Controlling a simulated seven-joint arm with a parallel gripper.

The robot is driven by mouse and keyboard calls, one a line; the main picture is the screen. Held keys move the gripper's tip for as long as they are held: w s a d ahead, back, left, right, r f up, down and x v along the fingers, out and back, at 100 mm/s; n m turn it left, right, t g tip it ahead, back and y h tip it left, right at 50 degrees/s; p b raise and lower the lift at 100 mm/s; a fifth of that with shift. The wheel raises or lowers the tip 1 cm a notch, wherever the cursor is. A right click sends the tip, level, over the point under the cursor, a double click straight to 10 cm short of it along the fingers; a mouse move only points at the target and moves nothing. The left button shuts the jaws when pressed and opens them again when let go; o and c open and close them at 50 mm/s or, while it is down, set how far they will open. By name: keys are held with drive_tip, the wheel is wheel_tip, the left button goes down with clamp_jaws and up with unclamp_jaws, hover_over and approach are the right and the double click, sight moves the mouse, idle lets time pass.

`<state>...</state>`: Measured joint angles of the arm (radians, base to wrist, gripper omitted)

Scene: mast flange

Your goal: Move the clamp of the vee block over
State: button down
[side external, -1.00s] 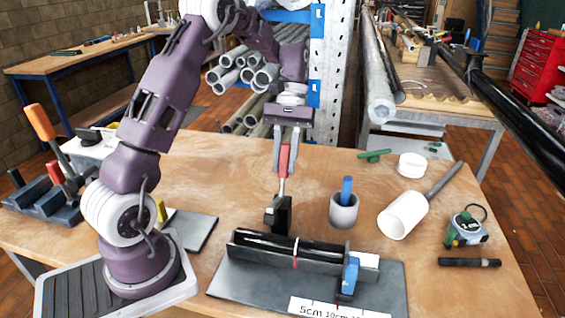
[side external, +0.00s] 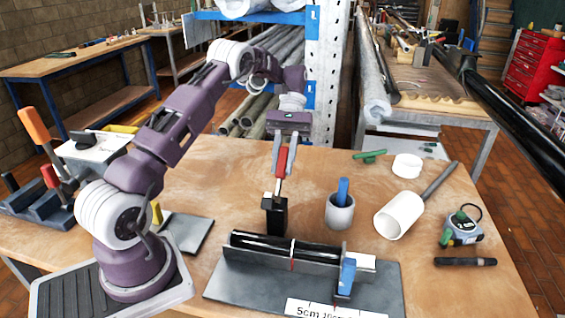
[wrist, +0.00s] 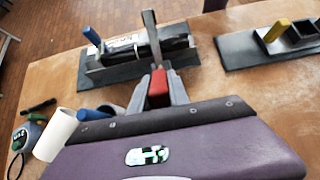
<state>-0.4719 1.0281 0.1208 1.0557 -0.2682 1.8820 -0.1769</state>
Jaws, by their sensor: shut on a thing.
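The clamp's red handle (side external: 282,160) is between the fingers of my gripper (side external: 281,172), which is shut on it. The clamp's black body (side external: 274,217) hangs below, just behind the vee block (side external: 290,262) in the side view; whether it touches anything is unclear. In the wrist view the red handle (wrist: 159,88) sits between the fingertips (wrist: 160,92), and the dark bar (wrist: 151,35) extends past the vee block's end region. A black tube (side external: 262,242) with a pale ring mark lies in the vee block. A second, blue-handled clamp (side external: 347,274) stands at the block's right end.
A grey cup (side external: 339,212) with a blue-handled item stands right of the clamp. A white tube (side external: 398,216), white ring (side external: 407,166), tape measure (side external: 462,229) and black rod (side external: 465,262) lie further right. A tool rack (side external: 45,205) stands left. Table behind the clamp is clear.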

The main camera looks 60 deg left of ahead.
drive_tip(key=shift+f, duration=0.1)
drive_tip(key=c, duration=1.2)
unclamp_jaws()
drive_tip(key=shift+c, duration=0.2)
drive_tip(key=shift+s+d+r+t+y, duration=0.2)
drive_tip(key=shift+d+r+t+y, duration=0.1)
drive_tip(key=shift+r+t+y, duration=0.15)
drive_tip(key=s+d+t+y, duration=0.1)
drive_tip(key=t+y, duration=0.1)
drive_tip(key=s+d+r+t+y, duration=0.1)
drive_tip(key=s+d+t+y, duration=0.1)
drive_tip(key=s+d+r+t+y, duration=0.1)
drive_tip(key=t+y, duration=0.1)
drive_tip(key=shift+s+d+r, duration=0.2)
drive_tip(key=shift+s+d, duration=0.05)
drive_tip(key=shift+s, duration=0.05)
wheel_tip(320, 180, up, 8)
drive_tip(key=s+d+r+m+t, duration=0.1)
drive_tip(key=s+d+m, duration=0.3)
drive_tip(key=s, duration=0.4)
drive_tip(key=s+d+r+m+t, duration=0.1)
drive_tip(key=s+d+m+t, duration=0.3)
drive_tip(key=s+d, duration=0.2)
drive_tip(key=shift+s+r+m, duration=0.35)
drive_tip(key=shift+s+m, duration=0.05)
drive_tip(key=shift+s, duration=0.7)
